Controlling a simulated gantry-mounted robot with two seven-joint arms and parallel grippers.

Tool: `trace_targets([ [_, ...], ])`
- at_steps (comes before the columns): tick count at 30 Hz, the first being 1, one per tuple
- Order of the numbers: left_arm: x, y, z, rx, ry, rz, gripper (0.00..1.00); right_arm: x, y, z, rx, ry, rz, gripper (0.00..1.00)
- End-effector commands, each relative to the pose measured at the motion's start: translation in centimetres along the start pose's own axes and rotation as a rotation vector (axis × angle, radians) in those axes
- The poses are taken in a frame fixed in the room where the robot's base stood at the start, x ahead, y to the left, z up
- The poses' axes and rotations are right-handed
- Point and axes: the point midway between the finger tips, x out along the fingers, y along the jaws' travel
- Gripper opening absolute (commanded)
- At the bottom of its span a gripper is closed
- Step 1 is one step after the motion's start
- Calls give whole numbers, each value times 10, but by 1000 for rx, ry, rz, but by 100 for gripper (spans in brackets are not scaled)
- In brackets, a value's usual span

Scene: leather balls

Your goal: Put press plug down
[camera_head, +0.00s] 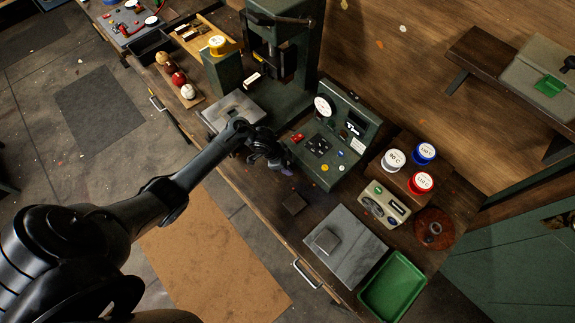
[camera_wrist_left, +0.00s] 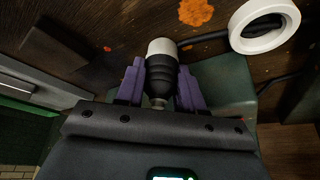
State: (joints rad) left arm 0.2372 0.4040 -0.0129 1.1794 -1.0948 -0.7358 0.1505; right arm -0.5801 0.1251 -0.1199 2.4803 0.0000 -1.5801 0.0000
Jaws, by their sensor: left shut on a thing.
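My left gripper (camera_head: 282,168) is over the workbench, just in front of the green control console (camera_head: 335,145). In the left wrist view its purple fingers (camera_wrist_left: 160,88) are shut on the press plug (camera_wrist_left: 163,68), a black cylinder with a white end. The plug points away from the gripper and its white end is over dark wood; I cannot tell whether it touches anything. In the head view the plug cannot be made out clearly at the gripper. My right gripper is not in view.
The green press (camera_head: 285,50) stands behind the gripper. A grey plate (camera_head: 345,248), a green tray (camera_head: 393,287) and several labelled spools (camera_head: 394,160) are to the right. A white ring (camera_wrist_left: 265,25) shows in the wrist view.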

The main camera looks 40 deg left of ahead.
Motion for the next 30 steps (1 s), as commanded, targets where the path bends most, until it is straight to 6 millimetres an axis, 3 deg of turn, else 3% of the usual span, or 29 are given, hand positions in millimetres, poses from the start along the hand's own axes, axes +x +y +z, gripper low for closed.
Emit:
trace_targets([
  [12,4,0,2,-1,-1,-1,0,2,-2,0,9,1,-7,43],
  [13,3,0,1,-1,-1,-1,42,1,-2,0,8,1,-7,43],
  [14,3,0,1,-1,-1,-1,46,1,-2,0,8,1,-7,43],
  [24,1,0,0,-1,0,-1,48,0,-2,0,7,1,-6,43],
  [30,-16,-1,-1,1,1,-3,48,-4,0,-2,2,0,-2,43],
])
